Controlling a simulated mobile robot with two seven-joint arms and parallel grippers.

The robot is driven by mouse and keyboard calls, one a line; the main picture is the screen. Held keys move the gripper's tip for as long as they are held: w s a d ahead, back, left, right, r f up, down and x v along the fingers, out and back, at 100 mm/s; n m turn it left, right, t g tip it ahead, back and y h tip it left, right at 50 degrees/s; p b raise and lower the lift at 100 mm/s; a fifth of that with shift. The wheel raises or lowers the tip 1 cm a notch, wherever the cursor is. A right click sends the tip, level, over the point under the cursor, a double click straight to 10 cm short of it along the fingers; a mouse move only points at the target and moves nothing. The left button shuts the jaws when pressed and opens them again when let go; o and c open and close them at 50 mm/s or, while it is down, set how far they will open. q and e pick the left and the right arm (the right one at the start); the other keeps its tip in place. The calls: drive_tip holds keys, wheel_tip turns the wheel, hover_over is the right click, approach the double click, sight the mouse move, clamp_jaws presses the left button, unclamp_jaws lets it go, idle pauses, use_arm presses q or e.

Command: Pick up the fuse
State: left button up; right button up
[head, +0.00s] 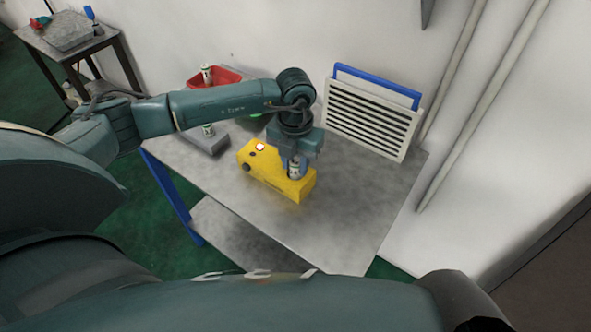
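A small fuse (294,169), a pale cylinder with dark markings, stands upright at the right end of a yellow box (262,174) on the table. My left gripper (294,163) points down over that end of the box, with its fingers around or right beside the fuse. Whether the fingers press on it is too small to tell. A similar cylinder (207,73) shows at the red bin, and another (208,129) at the grey block. My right gripper is not in view.
The grey metal table (345,225) is clear in front and to the right. A red bin (222,78) and a grey block (207,142) stand at the left, partly behind my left arm. A white louvred panel (362,118) with a blue frame stands at the back. A side table (40,45) is far left.

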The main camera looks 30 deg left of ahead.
use_arm(q)
clamp_jaws()
